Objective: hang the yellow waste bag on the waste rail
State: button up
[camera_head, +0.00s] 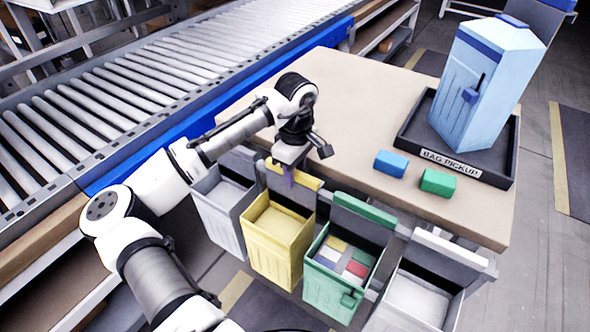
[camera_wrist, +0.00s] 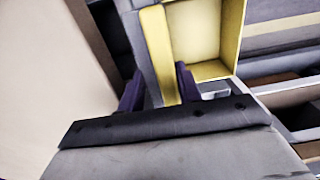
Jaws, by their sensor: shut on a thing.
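The yellow waste bag (camera_head: 275,252) is an open box-shaped container, upright at the table's front side, between a grey-white one and a green one. My gripper (camera_head: 288,180) is at its top back rim, near the left end, and shut on it. In the wrist view, the dark fingers (camera_wrist: 158,90) stand on either side of the yellow rim strip of the bag (camera_wrist: 208,70). The bag looks empty. The waste rail seems to run along the table's front under the row of rims, mostly hidden; whether the bag bears on it I cannot tell.
A grey-white container (camera_head: 218,215) is close on the left. A green one (camera_head: 330,285) with coloured blocks is close on the right, then another grey-white one (camera_head: 415,300). A light blue container (camera_head: 480,90) stands in a black tray (camera_head: 410,135). Blue (camera_head: 391,164) and green (camera_head: 437,182) blocks lie on the table.

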jog(key=o, duration=1.1)
jog(key=shift+c, duration=0.2)
